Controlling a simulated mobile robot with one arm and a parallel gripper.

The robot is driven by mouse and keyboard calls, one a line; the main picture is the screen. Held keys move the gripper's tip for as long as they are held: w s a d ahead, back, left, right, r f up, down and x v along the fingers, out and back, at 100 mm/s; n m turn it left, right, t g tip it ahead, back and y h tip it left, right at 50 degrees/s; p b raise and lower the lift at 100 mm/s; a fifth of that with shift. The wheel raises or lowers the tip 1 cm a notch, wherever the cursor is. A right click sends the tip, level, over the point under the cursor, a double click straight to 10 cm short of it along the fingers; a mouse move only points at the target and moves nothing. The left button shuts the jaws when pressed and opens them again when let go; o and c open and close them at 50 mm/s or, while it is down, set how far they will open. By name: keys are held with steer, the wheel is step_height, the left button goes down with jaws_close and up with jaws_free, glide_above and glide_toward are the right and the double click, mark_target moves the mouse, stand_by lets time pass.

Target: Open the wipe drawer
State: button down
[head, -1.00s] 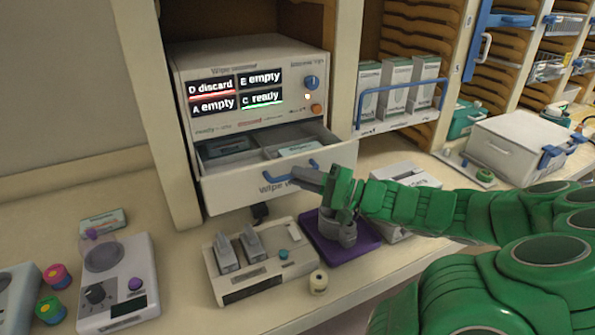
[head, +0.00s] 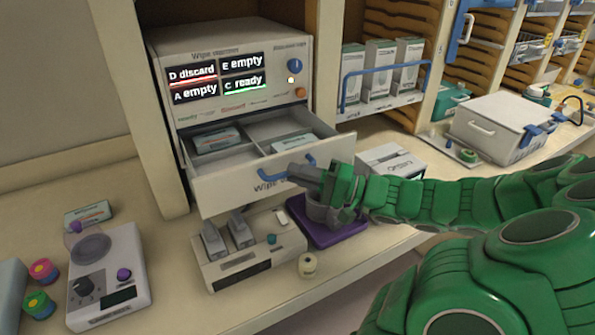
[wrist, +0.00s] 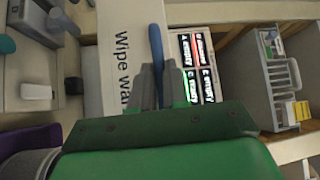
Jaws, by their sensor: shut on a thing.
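The wipe drawer (head: 232,188) is part of a white wipe warmer cabinet (head: 190,45) and stands pulled out. Compartments inside it hold flat packs (head: 216,140). Its blue handle (head: 303,166) is on the front face. My gripper (head: 312,178) is at the handle. In the wrist view my gripper (wrist: 161,85) is shut on the blue handle (wrist: 156,45), which lies between its fingers. The display (head: 218,78) reads D discard, E empty, A empty, C ready. The right part of the drawer front is hidden behind my gripper.
Below the drawer are a grey device (head: 250,250) with upright clips and a purple tray (head: 330,232). A device with a dial (head: 108,275) stands at the left. Boxes on a blue-railed shelf (head: 385,100) and a white case (head: 497,128) are at the right.

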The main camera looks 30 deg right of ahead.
steer(key=s, duration=0.7)
steer(key=shift+s, duration=0.25)
stand_by(1.1)
steer(key=shift+s+r, duration=0.1)
steer(key=shift+s, duration=0.1)
stand_by(0.4)
steer(key=c, duration=1.1)
jaws_free()
steer(key=shift+v, duration=3.95)
steer(key=shift+a, duration=0.15)
